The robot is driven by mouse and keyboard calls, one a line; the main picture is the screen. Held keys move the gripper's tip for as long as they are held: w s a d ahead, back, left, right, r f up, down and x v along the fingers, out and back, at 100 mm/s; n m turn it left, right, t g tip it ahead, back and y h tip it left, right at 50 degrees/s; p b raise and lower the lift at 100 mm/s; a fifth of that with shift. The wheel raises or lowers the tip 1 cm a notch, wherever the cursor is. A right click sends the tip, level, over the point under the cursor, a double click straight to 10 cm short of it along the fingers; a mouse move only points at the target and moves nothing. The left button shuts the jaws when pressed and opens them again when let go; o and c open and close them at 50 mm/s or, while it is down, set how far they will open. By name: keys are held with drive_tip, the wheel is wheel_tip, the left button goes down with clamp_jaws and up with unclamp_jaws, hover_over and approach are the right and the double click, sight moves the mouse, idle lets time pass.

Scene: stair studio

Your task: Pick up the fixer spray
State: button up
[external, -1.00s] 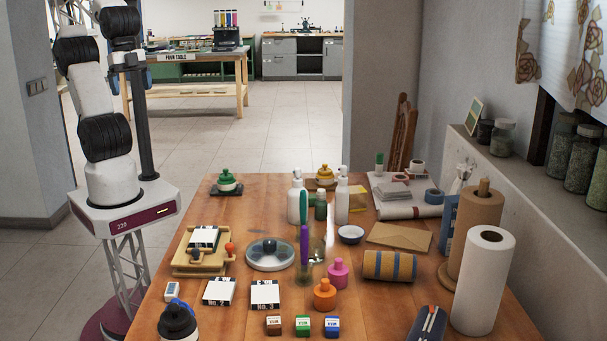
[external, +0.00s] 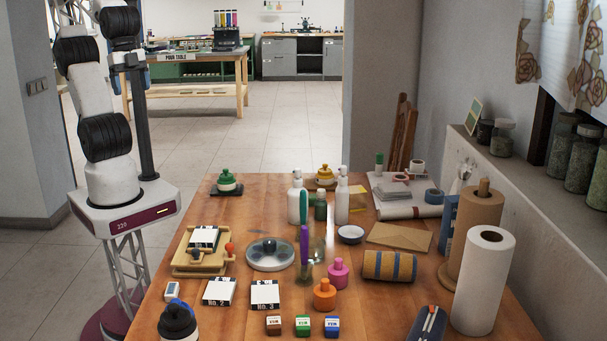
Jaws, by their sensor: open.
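Two white bottles with narrow tops stand upright at the back middle of the table, a left one (external: 294,206) and a right one (external: 342,204). Their labels are too small to read, so I cannot tell which is the fixer spray. A small dark green bottle (external: 320,209) stands between them. My gripper (external: 131,80) is at the upper left, raised off the table and far from the bottles. It is open and empty, with blue parts on either side.
A glass with green and purple tools (external: 304,240) stands in front of the bottles, partly covering the left one. A small bowl (external: 351,234) sits at right. Paper rolls (external: 483,280) stand at the right edge.

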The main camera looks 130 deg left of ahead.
drive_tip(key=c, duration=0.3)
drive_tip(key=w+a+f+n+t+y, duration=0.1)
drive_tip(key=w+a+f+t, duration=0.1)
drive_tip(key=w+a, duration=0.5)
drive_tip(key=w+a+f+n+t, duration=0.1)
drive_tip(key=w+a+f+t, duration=0.1)
drive_tip(key=w, duration=1)
drive_tip(key=w+a+f+t+y, duration=0.1)
drive_tip(key=w+a+f, duration=0.1)
drive_tip(key=w+a, duration=0.5)
drive_tip(key=w+a+f+t, duration=0.1)
drive_tip(key=w+a+f, duration=0.3)
drive_tip(key=w+a, duration=0.1)
drive_tip(key=w+a+f+n+t+y, duration=0.1)
drive_tip(key=w+a+f+t, duration=0.1)
drive_tip(key=w+a+f, duration=0.3)
drive_tip(key=w+a+f+n+t+y, duration=0.1)
drive_tip(key=w+a+f+t, duration=0.1)
drive_tip(key=w+a+f, duration=0.3)
drive_tip(key=shift+w+a, duration=0.6)
drive_tip(key=shift+w, duration=0.35)
drive_tip(key=shift+w, duration=0.1)
drive_tip(key=shift+x, duration=1.15)
